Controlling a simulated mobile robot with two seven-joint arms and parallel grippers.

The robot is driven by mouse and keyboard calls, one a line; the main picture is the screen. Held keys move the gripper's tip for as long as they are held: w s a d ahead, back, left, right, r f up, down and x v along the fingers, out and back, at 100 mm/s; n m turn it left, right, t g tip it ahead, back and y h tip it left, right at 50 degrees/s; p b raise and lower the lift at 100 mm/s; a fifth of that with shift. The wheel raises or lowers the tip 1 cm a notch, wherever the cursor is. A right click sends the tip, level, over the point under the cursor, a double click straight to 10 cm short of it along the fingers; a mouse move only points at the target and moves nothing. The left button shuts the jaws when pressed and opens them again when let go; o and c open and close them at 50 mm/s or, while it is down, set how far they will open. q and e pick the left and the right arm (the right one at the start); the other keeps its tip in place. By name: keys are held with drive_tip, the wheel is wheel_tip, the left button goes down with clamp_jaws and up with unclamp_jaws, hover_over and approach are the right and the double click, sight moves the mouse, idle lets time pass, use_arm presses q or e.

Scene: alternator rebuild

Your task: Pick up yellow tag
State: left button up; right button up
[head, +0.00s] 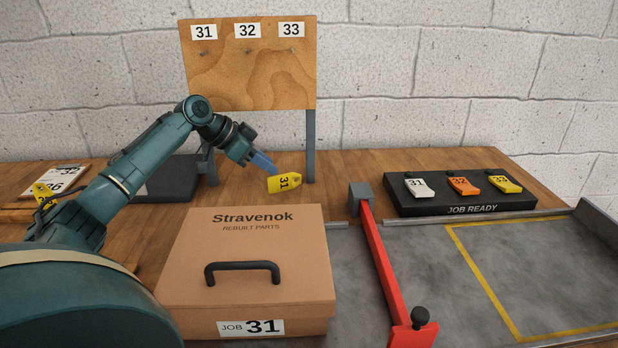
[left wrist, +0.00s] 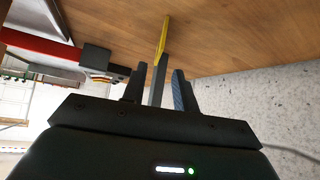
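A yellow tag (head: 285,182) marked 31 is at the tips of my left gripper (head: 264,163), tilted and apparently in the air above the wooden table. In the left wrist view the tag (left wrist: 161,38) shows as a thin yellow edge beyond the left gripper's fingers (left wrist: 166,75). Another yellow tag (head: 43,195) lies at the far left, and a yellow tag marked 33 (head: 504,184) lies on the black JOB READY tray (head: 462,206). My right gripper is not in view.
A wooden board (head: 250,75) with labels 31, 32, 33 stands behind the gripper. A closed cardboard box (head: 245,250) marked JOB 31 sits in front. A red bar (head: 382,262) lies to its right. White and orange tags share the tray. The yellow-outlined grey area (head: 550,270) is clear.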

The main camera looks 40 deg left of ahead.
sight(289, 189)
use_arm(q)
drive_tip(key=shift+w+d+f, duration=0.15)
drive_tip(key=shift+w+d, duration=0.15)
drive_tip(key=shift+w, duration=0.15)
drive_tip(key=x, duration=0.7)
drive_tip(key=shift+s+f, duration=0.2)
drive_tip(key=shift+s, duration=0.1)
drive_tip(key=shift+d, duration=0.1)
clamp_jaws()
